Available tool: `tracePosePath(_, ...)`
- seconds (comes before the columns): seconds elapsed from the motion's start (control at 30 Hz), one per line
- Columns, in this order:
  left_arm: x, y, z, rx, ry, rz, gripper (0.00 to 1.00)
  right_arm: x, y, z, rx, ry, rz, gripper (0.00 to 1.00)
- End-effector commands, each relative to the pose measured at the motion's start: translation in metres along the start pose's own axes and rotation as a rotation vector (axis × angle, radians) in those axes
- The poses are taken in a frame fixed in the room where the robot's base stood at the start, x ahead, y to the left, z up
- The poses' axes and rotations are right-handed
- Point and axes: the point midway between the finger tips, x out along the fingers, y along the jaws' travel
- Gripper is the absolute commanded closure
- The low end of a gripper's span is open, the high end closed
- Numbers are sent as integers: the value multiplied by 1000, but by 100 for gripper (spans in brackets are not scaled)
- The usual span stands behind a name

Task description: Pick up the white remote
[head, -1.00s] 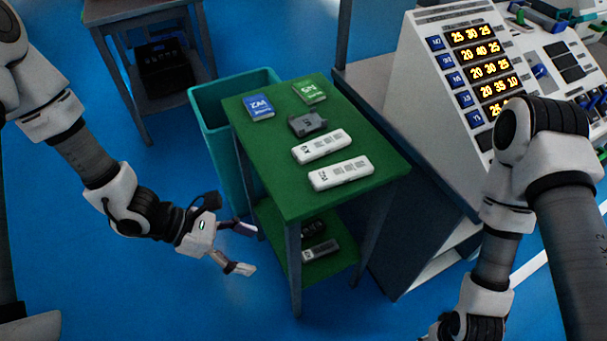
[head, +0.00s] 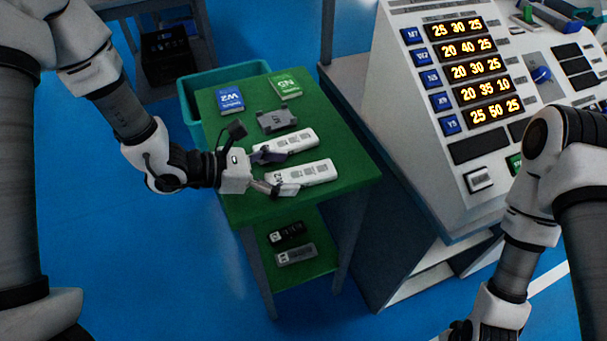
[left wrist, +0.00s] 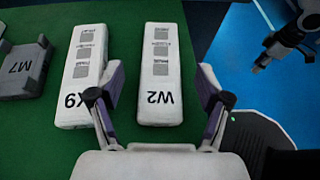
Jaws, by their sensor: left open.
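Two white remotes lie side by side on the green tabletop. The nearer one, marked W2 (head: 312,173), also shows in the left wrist view (left wrist: 160,70). The farther one, marked X9 (head: 298,139), lies just beyond it and is at the left in the wrist view (left wrist: 82,70). My left gripper (head: 285,170) is open at the left end of the W2 remote. In the wrist view its fingers (left wrist: 161,78) stand on either side of that remote's marked end, the left one near the gap between the remotes. My right gripper (left wrist: 285,42) shows small, away from the table.
A grey M7 device (head: 277,121), a blue box (head: 230,99) and a green box (head: 285,84) lie farther back on the table (head: 345,150). A black remote (head: 287,233) and a grey-white one (head: 296,254) lie on the lower shelf. A console (head: 400,100) stands right; a teal bin (head: 192,110) is behind.

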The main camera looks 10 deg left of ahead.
Motion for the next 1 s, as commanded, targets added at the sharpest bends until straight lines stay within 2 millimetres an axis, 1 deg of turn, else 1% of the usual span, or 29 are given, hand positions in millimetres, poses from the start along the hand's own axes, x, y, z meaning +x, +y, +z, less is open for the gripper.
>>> tracePosePath(0.03,9,-2,-2,3,7,-5,23,0,0,0,0,0,0,60)
tracePosePath(0.1,20,-2,-3,3,6,-4,23,0,0,0,0,0,0,60)
tracePosePath(0.2,31,-1,-2,2,2,-2,23,0,0,0,0,0,0,60)
tracePosePath(0.43,34,-1,-2,0,0,-1,23,0,0,0,0,0,0,60)
tracePosePath(0.47,34,-1,-2,0,0,-1,26,0,0,0,0,0,0,60)
tracePosePath(0.5,34,-1,-2,0,1,-1,41,0,0,0,0,0,0,60)
tracePosePath(0.57,34,-1,-2,0,1,-1,62,0,0,0,0,0,0,60)
tracePosePath(0.6,34,-1,-2,0,1,-1,76,0,0,0,0,0,0,60)
tracePosePath(0.63,34,-1,-2,0,1,-1,87,0,0,0,0,0,0,60)
tracePosePath(0.67,34,-1,-2,0,1,-1,90,0,0,0,0,0,0,60)
tracePosePath(1.0,33,-1,0,1,0,-1,90,0,0,0,0,0,0,60)
